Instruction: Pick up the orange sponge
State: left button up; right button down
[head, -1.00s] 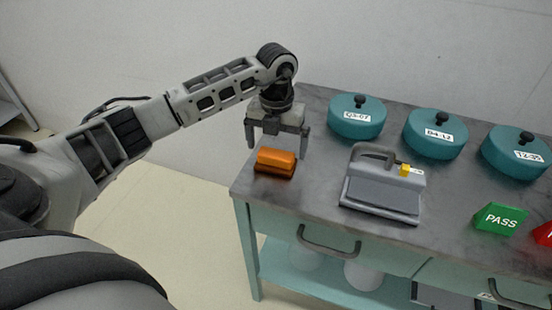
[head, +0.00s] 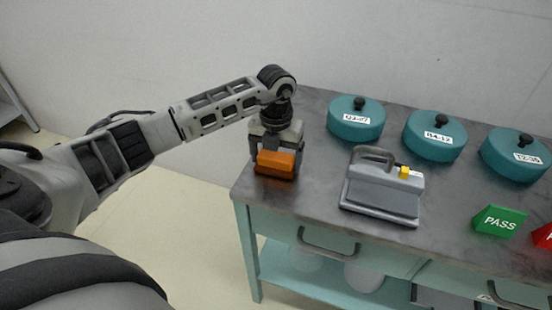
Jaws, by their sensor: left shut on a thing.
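The orange sponge (head: 275,163) is a small block at the left end of the grey cart top (head: 322,170) in the head view. My left gripper (head: 276,158) is directly over it from above, with its fingers down at the sponge's sides, shut on it. The sponge's back is hidden by the gripper. I cannot tell whether the sponge still touches the cart top. My right gripper is not in view.
A grey handled device (head: 383,190) with a yellow tab stands right of the sponge. Three labelled teal lids (head: 356,118) with black knobs line the back. A green PASS block (head: 498,220) and a red block (head: 543,236) sit at right.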

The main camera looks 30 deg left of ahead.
pick_arm(q)
jog(key=shift+r, duration=0.7)
jog(key=s+r+b, duration=0.2)
jog(key=s+r, duration=0.9)
jog(key=s, duration=0.3)
jog(key=shift+a+r, duration=0.15)
jog(key=shift+r, duration=0.1)
